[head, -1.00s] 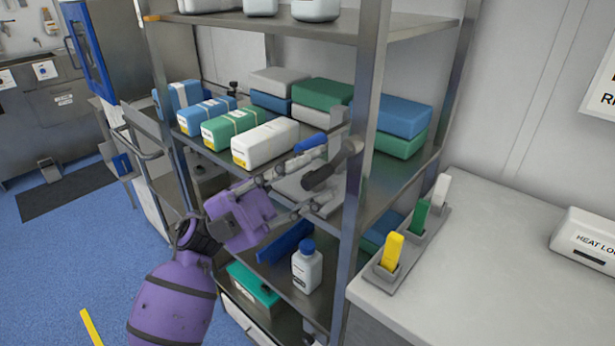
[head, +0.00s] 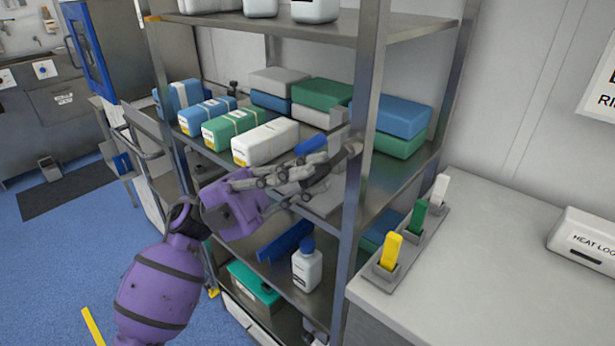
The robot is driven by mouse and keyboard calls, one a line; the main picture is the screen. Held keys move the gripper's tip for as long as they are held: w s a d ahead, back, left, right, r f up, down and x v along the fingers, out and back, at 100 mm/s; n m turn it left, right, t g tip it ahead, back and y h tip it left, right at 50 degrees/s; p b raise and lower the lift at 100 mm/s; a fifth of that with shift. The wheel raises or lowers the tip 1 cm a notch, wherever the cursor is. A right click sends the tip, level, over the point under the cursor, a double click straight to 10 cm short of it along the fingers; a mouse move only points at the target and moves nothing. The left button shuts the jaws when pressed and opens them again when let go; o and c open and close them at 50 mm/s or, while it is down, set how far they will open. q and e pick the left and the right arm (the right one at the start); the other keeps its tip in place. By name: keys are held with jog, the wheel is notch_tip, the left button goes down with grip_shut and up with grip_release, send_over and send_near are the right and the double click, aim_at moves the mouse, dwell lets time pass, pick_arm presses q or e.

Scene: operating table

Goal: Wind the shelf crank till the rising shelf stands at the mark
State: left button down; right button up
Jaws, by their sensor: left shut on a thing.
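My left gripper (head: 332,170) reaches in from the lower left, in front of the shelf rack. Its fingers are shut on the shelf crank (head: 353,149) beside the rack's front right post. The fingers hide most of the crank and its handle. A shelf (head: 385,180) carrying boxes is level behind the gripper; I cannot tell whether this is the rising shelf. I cannot make out the mark. My right gripper is not in view.
Blue, green and white packs (head: 265,142) lie on the middle shelf. A white bottle (head: 306,268) with a blue cap stands below the gripper. A counter (head: 480,270) at the right holds a yellow, green and white tag stand (head: 415,240).

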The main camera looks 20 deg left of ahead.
pick_arm(q)
notch_tip(320, 180, up, 7)
jog(key=a+m+g+y+p, duration=0.1)
jog(key=m+y+p, duration=0.4)
jog(key=y+p, duration=0.5)
jog(key=shift+w+a+f+m+g+y, duration=0.15)
jog(key=shift+w+a+m+g+y, duration=0.2)
jog(key=shift+y, duration=0.85)
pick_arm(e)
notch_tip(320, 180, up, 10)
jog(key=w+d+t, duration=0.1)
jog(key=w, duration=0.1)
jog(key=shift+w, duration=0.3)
pick_arm(q)
jog(key=shift+d, duration=0.1)
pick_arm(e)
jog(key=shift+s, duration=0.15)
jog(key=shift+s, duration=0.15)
pick_arm(q)
jog(key=c, duration=1.7)
grip_release()
jog(key=shift+f, duration=0.1)
jog(key=shift+c, duration=0.2)
jog(key=v, duration=1.2)
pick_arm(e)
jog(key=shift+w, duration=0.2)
